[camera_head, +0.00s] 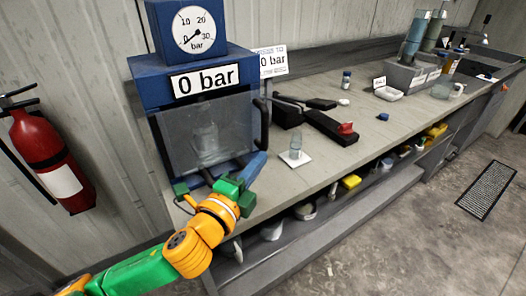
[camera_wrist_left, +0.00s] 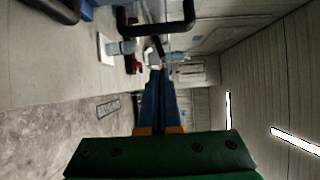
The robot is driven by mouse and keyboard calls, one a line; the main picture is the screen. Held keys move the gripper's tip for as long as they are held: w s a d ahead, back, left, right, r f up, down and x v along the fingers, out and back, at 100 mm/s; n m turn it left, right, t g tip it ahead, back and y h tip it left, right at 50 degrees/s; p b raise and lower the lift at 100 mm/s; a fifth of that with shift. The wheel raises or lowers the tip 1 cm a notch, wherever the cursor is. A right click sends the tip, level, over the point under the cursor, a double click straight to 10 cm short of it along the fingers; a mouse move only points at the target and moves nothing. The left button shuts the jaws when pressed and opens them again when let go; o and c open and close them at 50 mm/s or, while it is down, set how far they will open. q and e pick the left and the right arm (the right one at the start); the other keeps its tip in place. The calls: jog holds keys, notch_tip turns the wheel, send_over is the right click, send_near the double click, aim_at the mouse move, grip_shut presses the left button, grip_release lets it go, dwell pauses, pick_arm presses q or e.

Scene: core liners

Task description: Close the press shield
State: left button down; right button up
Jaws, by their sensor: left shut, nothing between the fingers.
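The blue press (camera_head: 150,75) stands at the left end of the bench with a round gauge on top and a "0 bar" label. Its clear grey shield (camera_head: 180,135) spans the front opening, and a cylinder shows dimly behind it. I cannot tell whether the shield sits flush. The dark shield handle (camera_head: 265,122) is at its right edge; a dark bar handle (camera_wrist_left: 188,24) also shows in the left wrist view. My left gripper (camera_head: 257,160), with blue fingers, is shut and empty just below the handle. Its fingers (camera_wrist_left: 158,75) point ahead in the wrist view. My right gripper is out of view.
A small glass on a white square (camera_head: 302,160) stands right of the press. A black tool with a red knob (camera_head: 345,129) lies behind it. A red fire extinguisher (camera_head: 50,155) hangs at left. Several items fill the shelf below; open floor lies at right.

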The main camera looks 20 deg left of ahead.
aim_at(264, 132)
pick_arm(q)
jog(key=w+a+p, duration=0.2)
jog(key=w, duration=0.6)
jog(key=shift+w+a+r+n+y, duration=0.1)
jog(key=shift+w+a+n+y, duration=0.3)
jog(key=shift+w+y, duration=0.25)
